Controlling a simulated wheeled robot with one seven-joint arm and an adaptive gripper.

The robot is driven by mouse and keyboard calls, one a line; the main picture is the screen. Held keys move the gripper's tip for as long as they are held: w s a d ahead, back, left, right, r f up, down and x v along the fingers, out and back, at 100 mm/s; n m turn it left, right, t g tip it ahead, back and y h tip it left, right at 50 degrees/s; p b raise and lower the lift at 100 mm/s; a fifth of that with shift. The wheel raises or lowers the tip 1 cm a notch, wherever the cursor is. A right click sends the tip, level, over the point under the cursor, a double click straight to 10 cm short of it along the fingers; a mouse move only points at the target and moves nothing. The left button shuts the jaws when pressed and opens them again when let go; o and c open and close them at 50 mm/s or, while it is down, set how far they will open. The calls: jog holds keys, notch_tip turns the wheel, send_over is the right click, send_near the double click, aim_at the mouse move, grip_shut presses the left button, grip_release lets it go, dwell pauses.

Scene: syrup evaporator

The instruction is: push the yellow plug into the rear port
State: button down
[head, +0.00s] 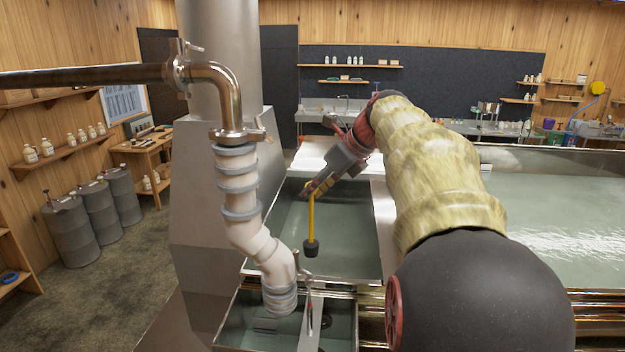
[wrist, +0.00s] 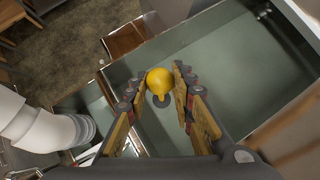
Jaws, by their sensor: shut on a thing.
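The yellow plug (head: 311,215) is a thin yellow rod with a black stopper at its lower end. It hangs almost upright over the greenish liquid of the middle pan (head: 350,262) in the head view. My gripper (head: 312,188) is shut on its top. In the wrist view the plug's round yellow head (wrist: 159,79) sits between the two fingertips of my gripper (wrist: 161,74), with the dark stopper partly visible beneath. A small dark fitting (wrist: 263,13) shows near the pan's far corner in the wrist view. I cannot tell whether it is the rear port.
A jointed white pipe (head: 246,215) comes down left of the pan, over a smaller front pan (head: 235,330) with a dark ring in it. A tall metal stack (head: 205,200) stands at left. A wide pan of liquid (head: 550,215) lies at right. Metal rims divide the pans.

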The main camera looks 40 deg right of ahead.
send_over(313, 241)
jog(key=shift+s+f+b, duration=0.1)
jog(key=shift+f+b, duration=0.25)
jog(key=shift+f, duration=4.65)
notch_tip(313, 241, down, 5)
jog(key=b, duration=0.5)
jog(key=shift+f, duration=0.2)
jog(key=shift+f+b, duration=0.9)
jog(key=shift+f, duration=1.8)
jog(key=c, duration=1.5)
grip_release()
jog(key=shift+o, duration=0.2)
